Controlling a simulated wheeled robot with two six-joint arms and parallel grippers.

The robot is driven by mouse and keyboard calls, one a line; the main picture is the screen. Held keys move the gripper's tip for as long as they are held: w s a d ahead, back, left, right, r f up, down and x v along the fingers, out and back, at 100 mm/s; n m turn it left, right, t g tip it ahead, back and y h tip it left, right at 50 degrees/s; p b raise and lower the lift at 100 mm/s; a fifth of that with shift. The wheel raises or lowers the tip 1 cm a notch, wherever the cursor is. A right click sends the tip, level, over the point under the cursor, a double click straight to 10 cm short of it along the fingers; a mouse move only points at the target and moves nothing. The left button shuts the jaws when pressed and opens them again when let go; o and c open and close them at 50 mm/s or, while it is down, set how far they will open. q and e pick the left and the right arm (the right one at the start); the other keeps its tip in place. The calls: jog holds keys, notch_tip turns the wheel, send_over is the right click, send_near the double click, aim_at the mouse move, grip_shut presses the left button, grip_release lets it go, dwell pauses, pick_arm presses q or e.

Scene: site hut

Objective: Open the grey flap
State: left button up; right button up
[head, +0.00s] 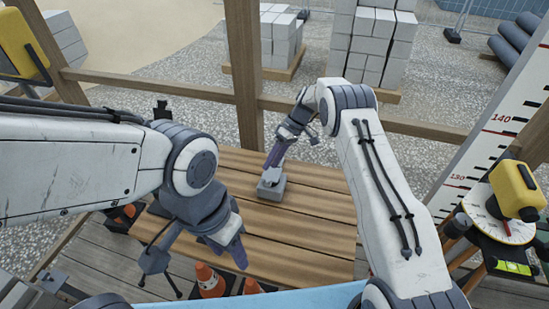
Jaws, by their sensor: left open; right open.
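A small grey box-like thing (271,190) sits on the wooden table near its far middle. It is the only grey piece on the boards, and I cannot make out a separate flap on it. My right gripper (270,168) reaches down from above with its purple fingers at the top of the grey thing, hiding part of it. It is open, and I cannot tell whether it touches. My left gripper (238,255) is open and empty, pointing down over the near left part of the table, well apart from the grey thing.
The slatted wooden table (310,220) is otherwise bare. Orange cones (209,280) stand at its near side. A yellow instrument (517,190) on a round white dial and a measuring staff (490,140) are at the right. A wooden post (245,70) and rail rise behind the table.

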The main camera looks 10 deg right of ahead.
jog(key=shift+w+d+r, duration=0.15)
jog(key=shift+d+r, duration=0.05)
jog(key=b+v, duration=0.3)
jog(key=v, duration=0.6)
jog(key=shift+r, duration=0.35)
jog(key=shift+d, duration=0.1)
